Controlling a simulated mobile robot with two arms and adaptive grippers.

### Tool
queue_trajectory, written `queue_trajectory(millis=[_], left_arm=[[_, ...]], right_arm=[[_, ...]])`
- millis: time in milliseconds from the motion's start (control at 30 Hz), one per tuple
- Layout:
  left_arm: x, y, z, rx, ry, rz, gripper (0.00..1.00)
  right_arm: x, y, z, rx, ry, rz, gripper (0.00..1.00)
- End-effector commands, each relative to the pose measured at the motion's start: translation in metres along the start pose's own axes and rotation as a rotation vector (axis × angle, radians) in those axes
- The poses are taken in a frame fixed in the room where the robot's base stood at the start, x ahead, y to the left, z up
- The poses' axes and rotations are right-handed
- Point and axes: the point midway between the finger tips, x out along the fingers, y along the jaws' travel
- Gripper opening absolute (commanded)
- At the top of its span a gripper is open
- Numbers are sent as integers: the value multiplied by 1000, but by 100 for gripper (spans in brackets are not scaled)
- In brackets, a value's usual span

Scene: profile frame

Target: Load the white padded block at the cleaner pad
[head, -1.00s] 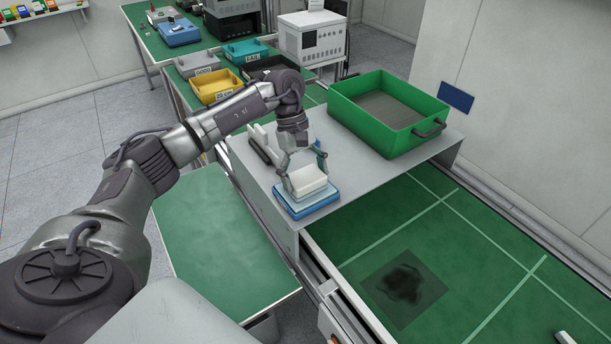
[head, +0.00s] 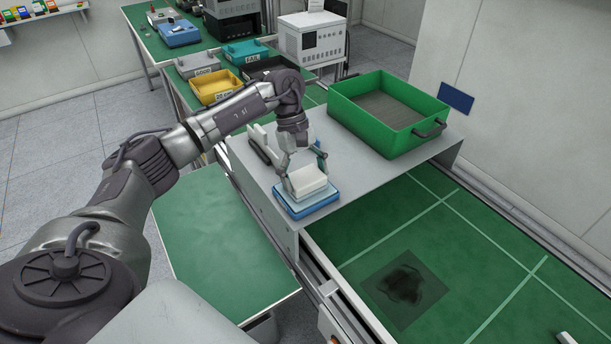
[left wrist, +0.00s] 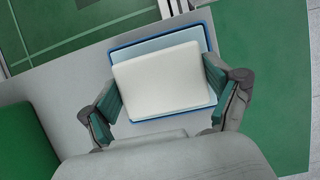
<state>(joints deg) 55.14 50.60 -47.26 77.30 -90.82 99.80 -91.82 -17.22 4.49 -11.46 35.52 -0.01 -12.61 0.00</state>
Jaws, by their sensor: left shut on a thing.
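The white padded block (head: 306,180) is a pale rounded slab between the fingers of my left gripper (head: 304,177). The gripper is shut on its two sides; the left wrist view shows the block (left wrist: 160,80) between the green-lined fingers (left wrist: 163,90). Directly below it is the cleaner pad (head: 310,207), a light-blue pad in a blue frame on the grey shelf. Its blue edge (left wrist: 150,42) shows around the block in the left wrist view. I cannot tell whether block and pad touch. My right gripper is not in view.
The grey shelf (head: 350,178) also carries a green bin (head: 375,130) at the back right and a pale block-like item (head: 260,140) behind the gripper. A green gridded surface with a dark smudged patch (head: 404,288) lies lower right. The shelf's middle is clear.

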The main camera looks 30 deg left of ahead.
Motion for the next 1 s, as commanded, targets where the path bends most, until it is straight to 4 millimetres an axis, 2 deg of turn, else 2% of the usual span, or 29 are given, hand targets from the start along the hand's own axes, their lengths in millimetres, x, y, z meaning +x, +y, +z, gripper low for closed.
queue_trajectory(millis=[200, 367, 1000], left_arm=[[4, -2, -1, -2, -1, -10, 61], [-1, -2, 1, -2, 0, -9, 61], [-51, 0, 22, 0, 0, 0, 61]], right_arm=[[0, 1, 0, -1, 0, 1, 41], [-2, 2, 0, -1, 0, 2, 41], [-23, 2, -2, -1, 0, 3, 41]])
